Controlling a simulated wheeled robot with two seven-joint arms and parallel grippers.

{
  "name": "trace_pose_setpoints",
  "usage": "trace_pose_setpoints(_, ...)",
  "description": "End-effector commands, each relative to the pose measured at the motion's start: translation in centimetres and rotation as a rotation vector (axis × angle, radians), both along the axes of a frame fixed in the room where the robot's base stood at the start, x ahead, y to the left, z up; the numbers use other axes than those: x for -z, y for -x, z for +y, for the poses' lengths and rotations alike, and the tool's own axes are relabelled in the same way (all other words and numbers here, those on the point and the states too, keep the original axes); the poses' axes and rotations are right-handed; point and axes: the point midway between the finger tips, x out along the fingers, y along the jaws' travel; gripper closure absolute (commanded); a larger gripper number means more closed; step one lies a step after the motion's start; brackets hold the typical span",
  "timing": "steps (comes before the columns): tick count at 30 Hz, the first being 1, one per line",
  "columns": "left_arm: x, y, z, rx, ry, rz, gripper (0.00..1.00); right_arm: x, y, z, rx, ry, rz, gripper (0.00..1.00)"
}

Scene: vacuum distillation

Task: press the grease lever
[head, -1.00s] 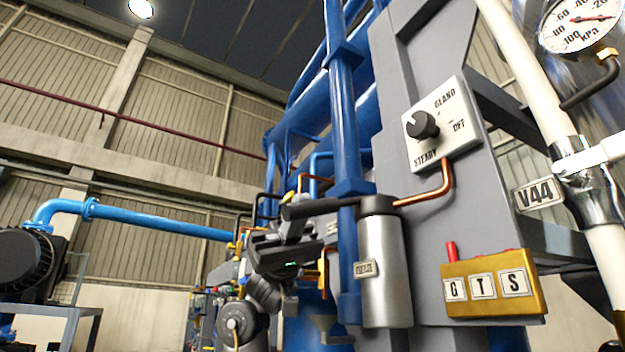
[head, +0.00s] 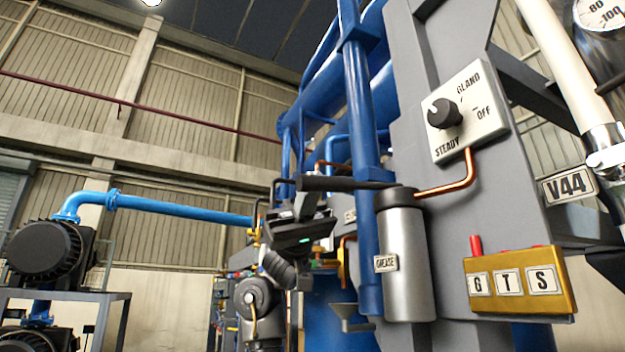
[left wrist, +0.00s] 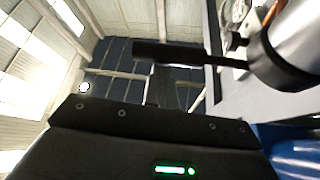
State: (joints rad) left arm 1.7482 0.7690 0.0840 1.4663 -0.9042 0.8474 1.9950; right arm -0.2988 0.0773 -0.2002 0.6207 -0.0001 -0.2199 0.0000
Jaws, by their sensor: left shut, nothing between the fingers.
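The grease lever (head: 345,184) is a dark bar reaching left from the top of the grey grease cylinder (head: 404,262), which carries a GREASE label. In the head view the lever lies about level. My left gripper (head: 312,203) is shut and empty, just below the lever's free end. In the left wrist view the lever (left wrist: 175,52) crosses the top of the picture, and my shut fingers (left wrist: 161,82) point towards it. I cannot tell whether they touch it. The cylinder (left wrist: 300,35) shows there at the upper right. My right gripper is not in view.
A blue vertical pipe (head: 360,110) stands just behind the lever. Right of the cylinder are a GLAND/OFF/STEADY knob panel (head: 468,112), a copper pipe (head: 455,187) and a brass G-T-S box (head: 520,284). A black pump (head: 45,250) stands at the far left.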

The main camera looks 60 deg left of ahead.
Motion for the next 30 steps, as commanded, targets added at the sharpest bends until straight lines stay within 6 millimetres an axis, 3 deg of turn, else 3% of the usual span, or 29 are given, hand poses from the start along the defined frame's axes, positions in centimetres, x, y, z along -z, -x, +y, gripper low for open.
trace_pose_setpoints(1,-0.6,-0.1,0.6,0.002,0.002,0.002,1.00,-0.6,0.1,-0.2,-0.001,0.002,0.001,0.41)
trace_pose_setpoints(4,1.4,-0.9,2.7,0.002,0.004,0.002,1.00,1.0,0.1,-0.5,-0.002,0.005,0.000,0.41)
trace_pose_setpoints(13,3.5,-2.4,7.3,-0.002,0.004,-0.001,1.00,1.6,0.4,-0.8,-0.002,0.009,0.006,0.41)
trace_pose_setpoints(19,4.2,-2.9,8.4,0.001,0.003,-0.003,1.00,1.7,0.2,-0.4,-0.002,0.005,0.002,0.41)
trace_pose_setpoints(30,4.2,-2.9,8.5,0.002,0.003,-0.004,1.00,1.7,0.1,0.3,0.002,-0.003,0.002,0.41)
